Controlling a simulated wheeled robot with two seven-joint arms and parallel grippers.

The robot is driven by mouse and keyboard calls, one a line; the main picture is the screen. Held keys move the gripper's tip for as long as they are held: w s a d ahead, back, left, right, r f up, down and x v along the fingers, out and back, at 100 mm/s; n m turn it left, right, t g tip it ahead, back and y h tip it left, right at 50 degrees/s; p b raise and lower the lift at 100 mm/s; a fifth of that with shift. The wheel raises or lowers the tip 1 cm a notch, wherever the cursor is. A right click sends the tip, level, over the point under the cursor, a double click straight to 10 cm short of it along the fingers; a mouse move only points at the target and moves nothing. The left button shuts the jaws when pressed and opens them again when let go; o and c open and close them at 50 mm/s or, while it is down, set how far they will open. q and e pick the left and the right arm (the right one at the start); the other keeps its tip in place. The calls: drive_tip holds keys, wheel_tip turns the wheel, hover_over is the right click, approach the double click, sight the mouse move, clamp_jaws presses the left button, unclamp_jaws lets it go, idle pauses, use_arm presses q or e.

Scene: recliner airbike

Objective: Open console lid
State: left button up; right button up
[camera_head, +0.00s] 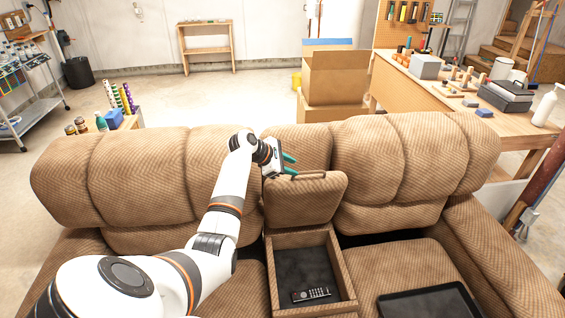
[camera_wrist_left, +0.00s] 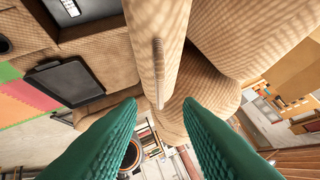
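The brown console lid (camera_head: 305,202) stands raised, tilted up against the middle backrest of the sofa. The open console box (camera_head: 345,290) lies in front of it, with a dark remote (camera_head: 310,295) on its floor. My left gripper (camera_head: 291,164) is at the lid's upper left edge, its green fingers apart. In the left wrist view the lid (camera_wrist_left: 150,30) shows edge-on, with a strap-like handle on it, ahead of the open fingers (camera_wrist_left: 163,103). Nothing is seen held between them. Whether a finger touches the lid I cannot tell. My right gripper is not in view.
A black tray (camera_head: 430,303) lies on the right seat. The backrests (camera_head: 385,165) rise on both sides of the console. Behind the sofa are cardboard boxes (camera_head: 335,75) and a wooden workbench (camera_head: 425,90) with tools. Space above the console box is clear.

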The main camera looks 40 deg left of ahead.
use_arm(q)
drive_tip(key=v, duration=0.3)
drive_tip(key=shift+s+a+r, duration=0.1)
drive_tip(key=shift+s+r, duration=0.1)
idle(0.5)
